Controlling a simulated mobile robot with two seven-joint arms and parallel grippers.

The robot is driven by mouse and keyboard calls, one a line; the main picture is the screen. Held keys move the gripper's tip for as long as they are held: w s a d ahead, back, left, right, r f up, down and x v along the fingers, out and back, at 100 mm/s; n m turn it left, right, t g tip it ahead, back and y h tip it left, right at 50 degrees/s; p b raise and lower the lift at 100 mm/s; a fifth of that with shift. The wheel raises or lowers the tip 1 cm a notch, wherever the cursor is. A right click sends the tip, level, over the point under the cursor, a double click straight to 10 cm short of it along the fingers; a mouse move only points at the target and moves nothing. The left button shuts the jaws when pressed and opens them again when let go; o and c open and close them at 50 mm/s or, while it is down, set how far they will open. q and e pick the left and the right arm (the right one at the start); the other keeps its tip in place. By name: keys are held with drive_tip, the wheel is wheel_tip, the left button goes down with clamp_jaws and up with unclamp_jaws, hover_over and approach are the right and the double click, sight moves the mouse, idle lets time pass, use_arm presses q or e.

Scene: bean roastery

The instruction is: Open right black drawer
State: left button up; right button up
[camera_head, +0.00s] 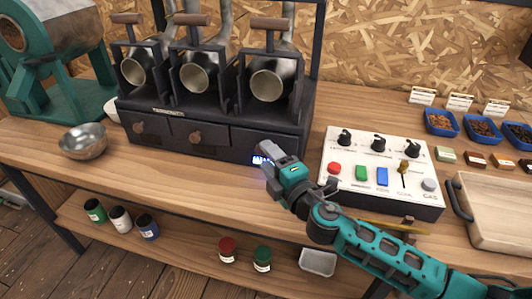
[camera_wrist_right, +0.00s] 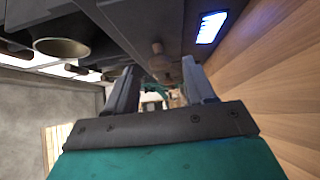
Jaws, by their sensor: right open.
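The black roaster unit (camera_head: 215,116) stands on the wooden bench with a row of drawers along its lower front. The left drawer (camera_head: 151,131) and the middle drawer (camera_head: 209,138) look shut, each with a brown round knob. The right black drawer (camera_head: 243,145) looks shut too; its knob is hidden behind my right gripper (camera_head: 264,162) in the head view. My right gripper is open and empty, close in front of this drawer. In the right wrist view, a brown knob (camera_wrist_right: 157,47) shows beyond and between the open fingers (camera_wrist_right: 160,88), apart from them. My left gripper is not in view.
A glowing blue-white display (camera_wrist_right: 211,27) is beside the right fingers. A control panel (camera_head: 381,176) with knobs and buttons stands right of the gripper. A metal bowl (camera_head: 83,141) sits at left, a wooden tray (camera_head: 462,220) at right. Jars stand on the lower shelf (camera_head: 185,242).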

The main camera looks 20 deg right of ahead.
drive_tip(key=shift+w+a, duration=0.2)
drive_tip(key=shift+w, duration=0.65)
clamp_jaws()
